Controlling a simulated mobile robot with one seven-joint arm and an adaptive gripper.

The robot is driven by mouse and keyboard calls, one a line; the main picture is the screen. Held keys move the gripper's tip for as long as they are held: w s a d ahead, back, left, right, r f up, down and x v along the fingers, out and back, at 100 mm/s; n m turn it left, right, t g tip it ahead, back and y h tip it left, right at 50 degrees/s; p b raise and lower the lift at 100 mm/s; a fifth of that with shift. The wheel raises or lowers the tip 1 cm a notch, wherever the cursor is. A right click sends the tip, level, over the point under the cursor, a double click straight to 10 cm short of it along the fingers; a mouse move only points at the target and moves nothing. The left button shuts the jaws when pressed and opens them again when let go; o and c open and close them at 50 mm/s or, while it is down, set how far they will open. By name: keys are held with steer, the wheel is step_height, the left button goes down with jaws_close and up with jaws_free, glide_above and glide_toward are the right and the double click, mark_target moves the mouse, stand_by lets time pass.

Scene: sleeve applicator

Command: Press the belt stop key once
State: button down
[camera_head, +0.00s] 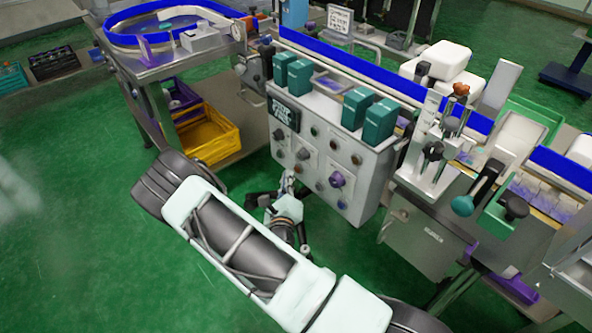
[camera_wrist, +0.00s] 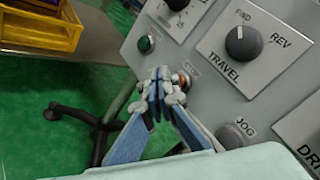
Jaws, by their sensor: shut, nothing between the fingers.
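The grey control panel (camera_head: 345,119) carries several knobs and buttons; it fills the right of the wrist view (camera_wrist: 205,110). My gripper (camera_head: 289,180) is shut and empty at the panel's lower left. In the wrist view, my gripper's fingertips (camera_wrist: 161,80) are together just left of a small reddish-orange button (camera_wrist: 185,79), partly hidden behind them. A small label sits beside this button, too blurred to read surely. I cannot tell whether the fingertips touch the button or panel. A green button (camera_wrist: 146,43) lies above and left of the fingertips, uncovered.
A travel selector knob (camera_wrist: 243,43) stands above right of my gripper, and a jog button (camera_wrist: 235,133) below right. Teal boxes (camera_head: 380,121) sit on the panel top. A yellow crate (camera_head: 207,139) stands left of the panel. Green floor lies open at left.

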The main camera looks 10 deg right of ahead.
steer(key=shift+a, duration=0.15)
steer(key=a, duration=0.1)
steer(key=s+a, duration=0.2)
steer(key=a, duration=0.1)
steer(key=shift+s+p, duration=0.25)
steer(key=shift+p, duration=0.1)
stand_by(0.6)
